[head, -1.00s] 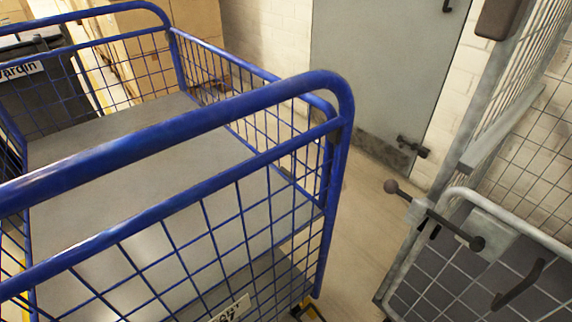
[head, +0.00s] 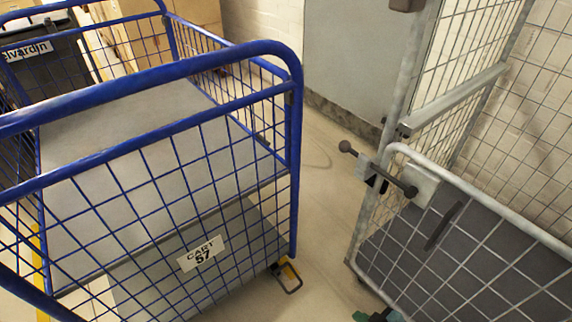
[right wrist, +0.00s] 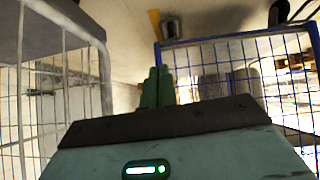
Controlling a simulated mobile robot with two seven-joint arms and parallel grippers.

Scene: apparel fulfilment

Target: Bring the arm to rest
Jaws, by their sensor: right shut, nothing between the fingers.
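My right gripper (head: 376,315) just shows at the bottom edge of the head view, low in the gap between a blue cart and a grey cage trolley. In the right wrist view its green fingers (right wrist: 157,87) are together, with nothing between them. The rest of the right arm is out of the head view. My left gripper is in neither view.
The blue wire cart (head: 292,170), labelled "CART 57" (head: 202,252), fills the left side and its shelf is bare. The grey cage trolley (head: 480,202) stands at the right. Bare floor (head: 328,215) lies between them. A grey door (head: 345,60) is behind.

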